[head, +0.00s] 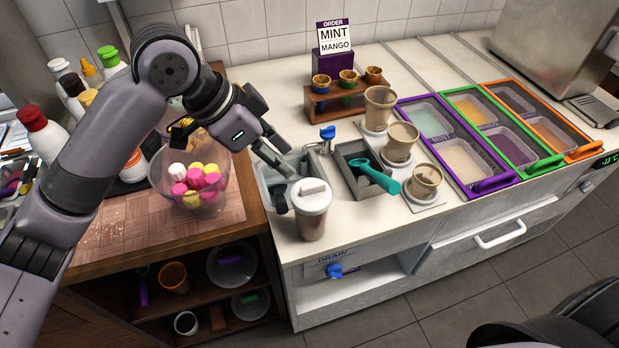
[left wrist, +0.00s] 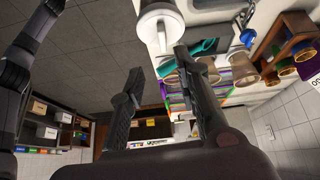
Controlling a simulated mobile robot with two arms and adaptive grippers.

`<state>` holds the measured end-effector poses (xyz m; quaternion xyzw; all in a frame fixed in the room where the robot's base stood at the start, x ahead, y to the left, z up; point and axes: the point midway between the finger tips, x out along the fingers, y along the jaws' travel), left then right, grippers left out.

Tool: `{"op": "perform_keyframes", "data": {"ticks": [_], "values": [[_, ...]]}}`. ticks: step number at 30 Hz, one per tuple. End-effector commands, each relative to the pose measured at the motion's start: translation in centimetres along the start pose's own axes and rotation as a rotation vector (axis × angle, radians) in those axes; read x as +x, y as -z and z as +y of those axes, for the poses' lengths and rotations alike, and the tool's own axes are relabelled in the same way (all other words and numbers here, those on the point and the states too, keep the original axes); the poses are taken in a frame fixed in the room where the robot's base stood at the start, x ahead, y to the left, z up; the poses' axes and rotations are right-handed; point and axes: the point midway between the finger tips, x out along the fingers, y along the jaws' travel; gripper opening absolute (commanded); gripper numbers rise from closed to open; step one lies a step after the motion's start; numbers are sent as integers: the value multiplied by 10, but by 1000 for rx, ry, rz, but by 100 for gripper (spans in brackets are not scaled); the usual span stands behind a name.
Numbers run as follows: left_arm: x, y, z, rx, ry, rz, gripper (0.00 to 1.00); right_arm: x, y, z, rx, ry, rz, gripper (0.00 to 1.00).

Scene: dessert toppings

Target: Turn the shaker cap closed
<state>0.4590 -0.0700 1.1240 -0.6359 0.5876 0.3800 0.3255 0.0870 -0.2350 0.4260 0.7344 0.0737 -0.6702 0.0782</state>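The shaker (head: 312,222) is a translucent cup with dark contents, standing upright at the counter's front left edge. Its white cap (head: 314,187) has a raised bar on top. In the left wrist view the shaker (left wrist: 160,12) shows at the top, with the cap's bar towards the fingers. My left gripper (head: 282,158) is just behind and left of the cap, tilted down. In the left wrist view the left gripper (left wrist: 158,66) has its fingers apart with nothing between them. The cap appears apart from the fingers. My right gripper is not recognisable in either view.
A sink (head: 268,182) lies behind the shaker. A teal scoop (head: 374,176) rests in a grey holder to its right, near several cups (head: 425,182). A glass bowl (head: 213,205) of colourful sweets stands left. Topping trays (head: 455,187) are further right.

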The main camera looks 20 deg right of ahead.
Motion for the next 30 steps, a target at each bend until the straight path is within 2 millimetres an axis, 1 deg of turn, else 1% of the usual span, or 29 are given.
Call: {"op": "perform_keyframes", "data": {"ticks": [1, 3, 6, 9, 11, 13, 17, 20, 30], "values": [[-15, 7, -4, 26, 8, -30, 30, 0, 0, 0, 0, 0, 0, 63], [-31, 14, -5, 51, 3, -65, 30, 0, 0, 0, 0, 0, 0, 63], [-50, 21, -6, 72, -1, -102, 30, 0, 0, 0, 0, 0, 0, 63], [-61, 25, -5, 82, -3, -124, 30, 0, 0, 0, 0, 0, 0, 63], [-64, 26, -5, 84, -6, -130, 30, 0, 0, 0, 0, 0, 0, 63], [-63, 26, -5, 85, -8, -135, 30, 0, 0, 0, 0, 0, 0, 63], [-50, 24, -4, 84, -10, -135, 30, -3, 0, 0, 0, 0, 0, 63], [-32, 22, -4, 85, -11, -135, 30, -6, 1, 0, 0, 0, 0, 63], [43, 13, -3, 85, -11, -134, 30, -17, 2, 0, 0, 0, 0, 63]]}}
